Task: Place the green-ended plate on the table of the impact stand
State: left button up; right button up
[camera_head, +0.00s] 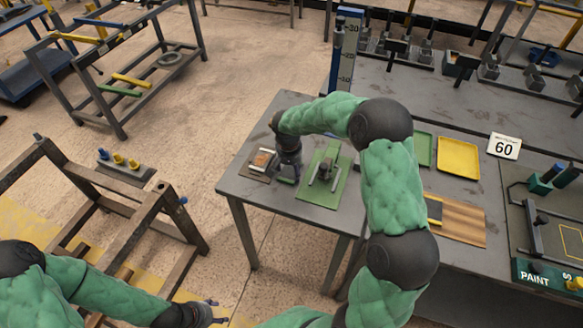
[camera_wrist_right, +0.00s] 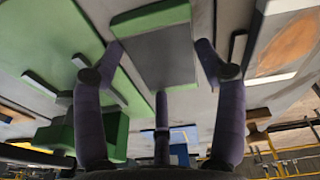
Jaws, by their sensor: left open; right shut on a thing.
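The green-ended plate, grey with a green end, shows between my right fingers in the wrist view (camera_wrist_right: 155,58). My right gripper (camera_head: 288,172) is shut on it, above the small grey table (camera_head: 237,186); its lower part hides most of the plate in the head view. A green base (camera_head: 316,198) with a small grey upright fixture (camera_head: 324,172) stands just right of the gripper. I cannot tell for sure which fixture is the impact stand. My left gripper (camera_head: 210,312) is open and empty, low in the head view, far from the table.
A blue scale post (camera_head: 340,50) rises behind. A green tray (camera_head: 422,148), yellow tray (camera_head: 458,157) and wooden board (camera_head: 462,222) lie right of my arm. A wooden rack (camera_head: 150,215) stands left.

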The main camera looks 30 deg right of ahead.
jog(key=o, duration=1.2)
jog(key=shift+f, duration=0.15)
jog(key=o, duration=0.5)
